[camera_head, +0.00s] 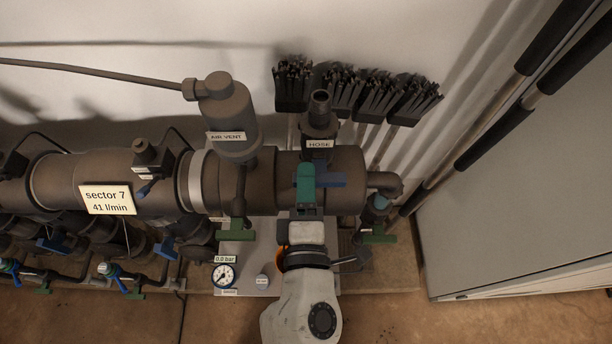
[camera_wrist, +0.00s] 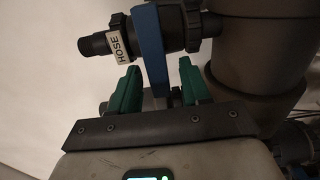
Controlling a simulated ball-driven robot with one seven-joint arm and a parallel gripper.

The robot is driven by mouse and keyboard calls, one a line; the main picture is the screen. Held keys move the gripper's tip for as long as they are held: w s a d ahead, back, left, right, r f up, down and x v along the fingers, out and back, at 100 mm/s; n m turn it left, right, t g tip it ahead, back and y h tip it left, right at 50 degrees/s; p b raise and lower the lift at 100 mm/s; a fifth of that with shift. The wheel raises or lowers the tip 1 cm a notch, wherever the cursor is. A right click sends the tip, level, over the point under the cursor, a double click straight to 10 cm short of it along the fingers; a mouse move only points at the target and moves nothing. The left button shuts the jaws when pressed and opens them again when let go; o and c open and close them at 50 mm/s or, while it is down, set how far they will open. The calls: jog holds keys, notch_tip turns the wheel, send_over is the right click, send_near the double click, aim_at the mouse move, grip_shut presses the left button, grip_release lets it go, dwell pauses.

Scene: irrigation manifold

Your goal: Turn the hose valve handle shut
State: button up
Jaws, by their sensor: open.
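The hose valve (camera_head: 319,122) is a dark fitting on top of the big pipe, with a white HOSE label (camera_head: 319,144). In the wrist view the blue handle (camera_wrist: 150,45) runs down from the valve body (camera_wrist: 182,28) to between the two green fingers of my gripper (camera_wrist: 158,66). The gripper is open, with a gap visible on each side of the handle. The handle's lower end is partly hidden.
The big pipe (camera_head: 275,180) runs across, with an AIR VENT fitting (camera_head: 230,115) left of the valve. Several brushes (camera_head: 355,92) stand behind. A gauge (camera_head: 223,274) reads 0.0 bar below left. A grey cabinet (camera_head: 520,190) is at the right.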

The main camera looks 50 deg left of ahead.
jog(key=b+v, duration=0.1)
jog(key=v, duration=0.8)
jog(key=shift+s+d, duration=0.15)
jog(key=shift+s, duration=0.05)
jog(key=shift+w+d, duration=0.1)
jog(key=w+d+f+m+t+h, duration=0.35)
jog(key=w+d+m+h, duration=0.45)
jog(key=d, duration=0.3)
jog(key=w+d+f+m+g+h, duration=0.25)
jog(key=d+f+m, duration=0.2)
jog(key=d, duration=0.35)
jog(key=w+d+f+m+g+h, duration=0.1)
jog(key=d+f+m+g+h, duration=0.15)
jog(key=d+m, duration=0.4)
jog(key=s+d+f+m+g, duration=0.3)
jog(key=s+d+m+g, duration=0.1)
jog(key=s+d, duration=0.3)
jog(key=s+d+f+m+g+h, duration=0.1)
jog(key=s+d+f+m+g, duration=0.3)
jog(key=s+d, duration=0.3)
jog(key=shift+s+d+f+m+g, duration=0.3)
jog(key=shift+d+m+g, duration=0.2)
jog(key=shift+m, duration=0.2)
